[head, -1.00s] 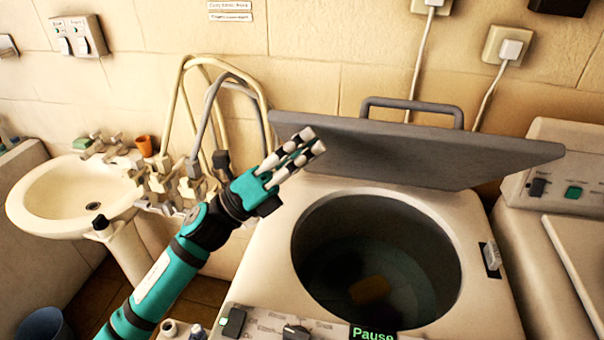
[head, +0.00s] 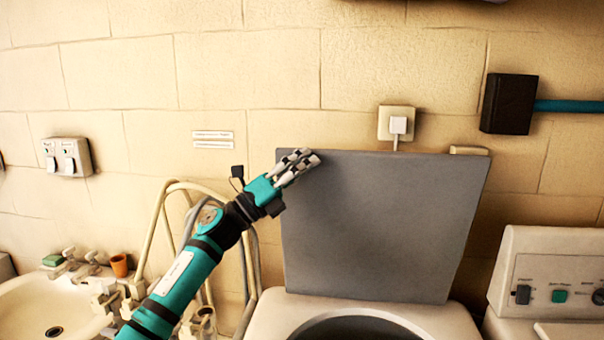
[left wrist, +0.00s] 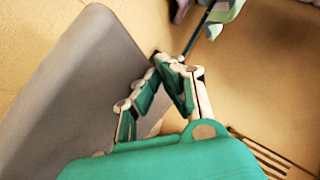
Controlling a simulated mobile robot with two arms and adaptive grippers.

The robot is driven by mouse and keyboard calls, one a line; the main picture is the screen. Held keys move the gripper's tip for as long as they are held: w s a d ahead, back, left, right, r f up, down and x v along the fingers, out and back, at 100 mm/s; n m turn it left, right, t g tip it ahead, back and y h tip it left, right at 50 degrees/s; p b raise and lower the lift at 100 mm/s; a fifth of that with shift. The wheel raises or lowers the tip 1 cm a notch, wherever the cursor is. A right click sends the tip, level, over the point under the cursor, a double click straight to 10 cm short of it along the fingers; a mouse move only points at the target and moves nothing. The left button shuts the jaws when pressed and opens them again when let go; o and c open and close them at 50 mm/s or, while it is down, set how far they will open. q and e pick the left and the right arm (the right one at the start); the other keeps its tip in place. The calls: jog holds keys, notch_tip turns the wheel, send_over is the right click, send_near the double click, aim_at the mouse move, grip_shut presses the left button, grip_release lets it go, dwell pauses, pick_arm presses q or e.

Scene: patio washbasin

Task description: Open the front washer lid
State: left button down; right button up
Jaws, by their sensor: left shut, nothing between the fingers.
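The grey washer lid (head: 385,225) stands nearly upright at the back of the front washer (head: 440,318), close to the tiled wall. The dark round drum opening (head: 365,328) shows below it, cut by the bottom of the head view. My left gripper (head: 302,165) is shut and empty at the lid's upper left edge, overlapping it in the picture; I cannot tell whether it touches. In the left wrist view the lid (left wrist: 85,90) fills the left side, beside the shut fingers (left wrist: 165,75). My right gripper is not in view.
A second machine (head: 545,280) stands at right. A washbasin (head: 40,305) with taps and an orange cup (head: 119,265) is at lower left. Hoses (head: 165,215) hang behind my left arm. A socket (head: 397,124) and a black box (head: 508,103) are on the wall.

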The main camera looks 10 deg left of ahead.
pick_arm(q)
jog(key=shift+w, duration=0.3)
